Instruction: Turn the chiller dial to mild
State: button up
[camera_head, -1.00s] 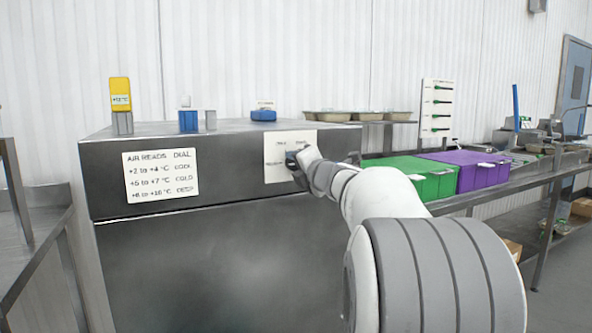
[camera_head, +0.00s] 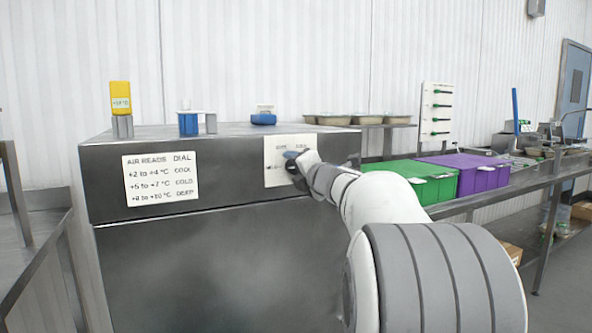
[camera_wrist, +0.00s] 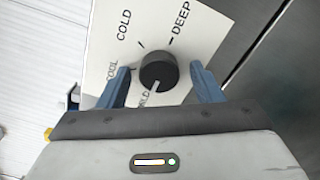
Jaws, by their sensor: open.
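The black round chiller dial (camera_wrist: 158,72) sits on a white label plate (camera_wrist: 205,40) in the wrist view. Its pale pointer mark faces down toward a partly hidden label whose visible end reads like "ILD". COOL, COLD and DEEP are printed around it. My gripper (camera_wrist: 160,68) is open, with one blue finger on each side of the dial and gaps visible between. In the head view, my gripper (camera_head: 296,158) is at the plate (camera_head: 278,150) on the chiller front (camera_head: 230,165) and hides the dial.
A chart card (camera_head: 160,180) pairs air readings with dial settings. On the chiller top stand a yellow display (camera_head: 120,98), its text unclear, and blue blocks (camera_head: 188,124). Green (camera_head: 415,178) and purple (camera_head: 468,172) boxes sit on the bench to the right.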

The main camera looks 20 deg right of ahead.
jog(key=shift+s, duration=0.1)
jog(key=s, duration=0.7)
jog(key=shift+s+d+p, duration=0.15)
jog(key=shift+s+p, duration=0.15)
jog(key=s+a+f+m+g+p, duration=0.3)
jog(key=s+a+m+g+p, duration=0.2)
jog(key=s+a+m+p, duration=0.1)
jog(key=s+a+f+m+g+p, duration=0.4)
jog(key=s+a+m+p, duration=0.3)
jog(key=s+m, duration=0.3)
jog(key=s+a+f+m+g+p, duration=0.4)
jog(key=s+a+m+g+p, duration=0.2)
jog(key=s, duration=0.5)
jog(key=shift+s+a+m+h+p, duration=0.2)
jog(key=shift+a+m+h+p, duration=0.1)
jog(key=shift+m+p, duration=0.65)
